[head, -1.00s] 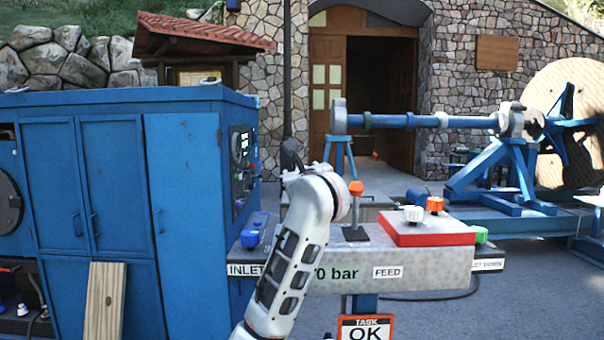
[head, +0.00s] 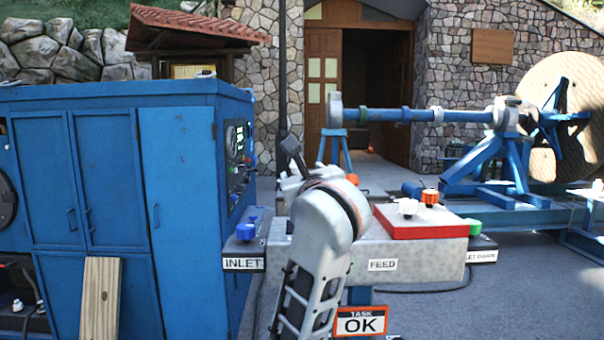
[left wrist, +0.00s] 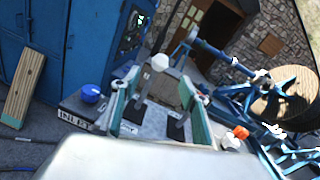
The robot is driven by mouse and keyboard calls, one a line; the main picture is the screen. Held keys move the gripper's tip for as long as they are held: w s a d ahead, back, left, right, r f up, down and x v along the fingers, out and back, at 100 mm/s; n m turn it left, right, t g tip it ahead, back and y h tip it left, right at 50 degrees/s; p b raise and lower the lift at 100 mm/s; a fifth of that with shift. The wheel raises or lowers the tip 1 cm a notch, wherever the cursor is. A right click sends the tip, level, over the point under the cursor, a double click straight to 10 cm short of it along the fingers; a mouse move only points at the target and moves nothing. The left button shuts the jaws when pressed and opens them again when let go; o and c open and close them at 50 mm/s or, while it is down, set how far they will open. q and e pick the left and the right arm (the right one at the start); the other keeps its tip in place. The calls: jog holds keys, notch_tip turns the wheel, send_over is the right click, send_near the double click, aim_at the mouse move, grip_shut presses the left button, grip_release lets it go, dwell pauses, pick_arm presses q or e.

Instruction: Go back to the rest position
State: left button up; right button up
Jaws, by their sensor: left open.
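My left arm rises from the bottom middle of the head view. Its gripper (head: 290,155) is small and dark there, above the left part of the grey panel (head: 453,253). In the left wrist view the left gripper (left wrist: 160,100) has its two green-padded fingers wide apart. A pale knob on a stem (left wrist: 160,62) appears between them in the picture; nothing is visibly gripped. My arm hides part of the panel in the head view. An orange lever tip (head: 352,178) shows just behind the arm. My right gripper is in neither view.
A blue cabinet (head: 177,200) stands left, with a wooden plank (head: 100,300) leaning on it. A cable reel (head: 555,95) stands at right.

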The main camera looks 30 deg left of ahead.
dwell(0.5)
pick_arm(q)
jog(key=s+a+f+m+g+y, duration=0.1)
jog(key=s+a+f+m+y, duration=0.5)
jog(key=y, duration=0.3)
jog(key=s+d+f+m+t+h, duration=0.1)
jog(key=d+f+m+t+h, duration=0.2)
jog(key=d+f+m+h, duration=0.6)
jog(key=d+f+m+t+h, duration=0.35)
jog(key=f+m+h, duration=0.25)
jog(key=f+m, duration=0.6)
jog(key=s+d+f+m+t+h, duration=0.1)
jog(key=d+f+m+t+h, duration=0.1)
jog(key=d+f+m+h, duration=0.9)
jog(key=s+a+f+m+g+y, duration=0.1)
jog(key=s+a+f+m+g, duration=0.1)
jog(key=s+f+m+g, duration=0.3)
jog(key=s+a+f+m+g+y, duration=0.2)
jog(key=s+f+m+g, duration=0.4)
jog(key=s+f, duration=0.7)
notch_tip(320, 180, down, 11)
jog(key=shift+s+a+f+m, duration=0.1)
jog(key=shift+s+a+m, duration=0.05)
jog(key=shift+m, duration=0.75)
